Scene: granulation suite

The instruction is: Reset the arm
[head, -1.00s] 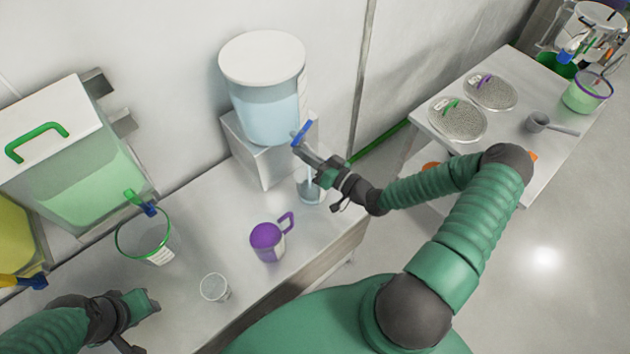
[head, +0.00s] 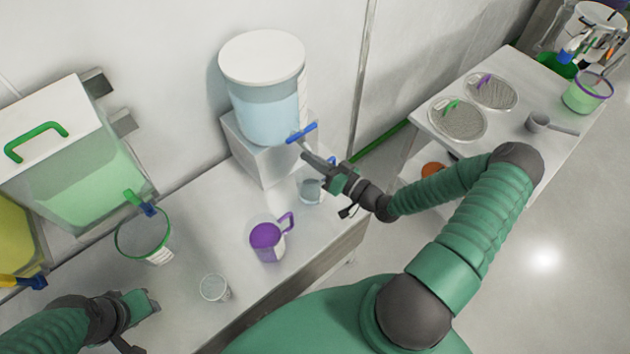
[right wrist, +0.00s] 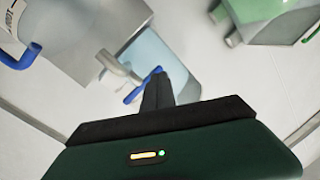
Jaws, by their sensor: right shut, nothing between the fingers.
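My right gripper (head: 306,155) is shut and empty, just below and right of the blue tap handle (head: 302,132) on the clear water tank (head: 268,112). In the right wrist view, its closed fingers (right wrist: 157,88) point up, close to a blue handle (right wrist: 143,86) and a metal spout (right wrist: 118,68); I cannot tell whether they touch. A clear beaker (head: 311,190) with some liquid stands on the bench below the tap. My left gripper (head: 150,303) hovers over the bench at lower left; its jaw opening is unclear.
A purple jug (head: 267,240), a small clear cup (head: 214,288) and a green-rimmed container (head: 143,238) stand on the bench (head: 200,215). A green-liquid tank (head: 85,185) is at left. A side table (head: 505,128) at right holds two lidded dishes and a scoop.

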